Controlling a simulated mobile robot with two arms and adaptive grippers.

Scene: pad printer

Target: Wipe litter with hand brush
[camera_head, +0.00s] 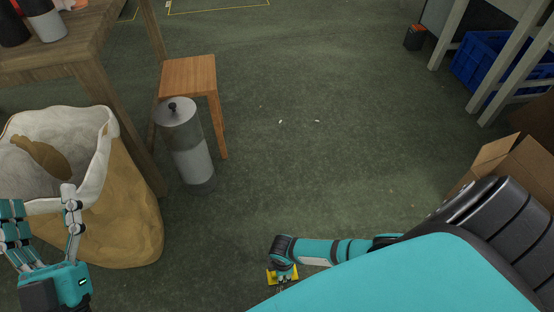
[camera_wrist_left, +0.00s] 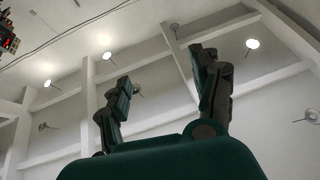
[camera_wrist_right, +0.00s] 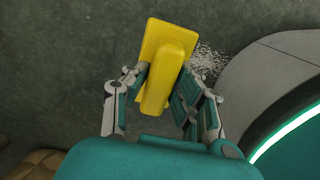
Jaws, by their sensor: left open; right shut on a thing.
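A yellow hand brush (camera_wrist_right: 168,60) is held between the fingers of my right gripper (camera_wrist_right: 160,92), which is shut on it. In the head view the brush (camera_head: 271,275) shows small at the bottom, low over the floor, partly hidden by my right gripper (camera_head: 283,274). Small white bits of litter (camera_head: 281,122) lie on the green floor, with another bit (camera_head: 317,121) a little to the right, both well beyond the brush. My left gripper (camera_head: 40,222) is open and empty, raised in front of the sack; its fingers (camera_wrist_left: 165,95) point up.
A large sack (camera_head: 125,215) stands at the left. Behind it are a wooden table (camera_head: 95,50), a wooden stool (camera_head: 190,75) and a grey canister (camera_head: 187,145). A blue crate (camera_head: 490,62) and a cardboard box (camera_head: 490,160) are at the right.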

